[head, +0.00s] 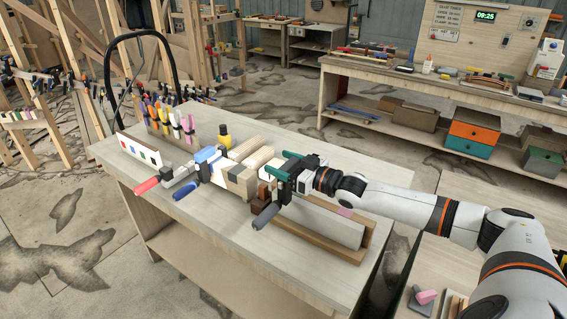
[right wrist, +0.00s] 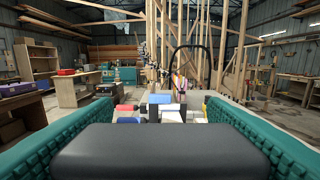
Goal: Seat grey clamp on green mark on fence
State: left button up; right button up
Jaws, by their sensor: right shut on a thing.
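The grey clamp's dark grey handle (head: 264,222) hangs below my right gripper (head: 288,176), over the table's near side. The right gripper's green fingers are shut on the clamp; in the right wrist view its dark grey handle (right wrist: 185,150) fills the space between them. The rest of the clamp is partly hidden by the gripper. A pale strip with coloured squares (head: 138,150) stands at the table's left end and looks like the fence; red and blue squares show, but I cannot make out the green mark. My left gripper is not in view.
Clamps with a red handle (head: 146,186) and a blue handle (head: 187,191) sit by the pale wooden blocks (head: 250,152). A wooden trough (head: 348,252) lies at the table's right.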

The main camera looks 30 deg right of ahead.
dwell(0.5)
jog(key=shift+f+b, duration=0.9)
jog(key=shift+f, duration=0.7)
jog(key=shift+f, duration=0.15)
jog(key=shift+f+b, duration=0.85)
jog(key=shift+f, duration=0.55)
jog(key=shift+f, duration=0.1)
jog(key=shift+f, duration=0.4)
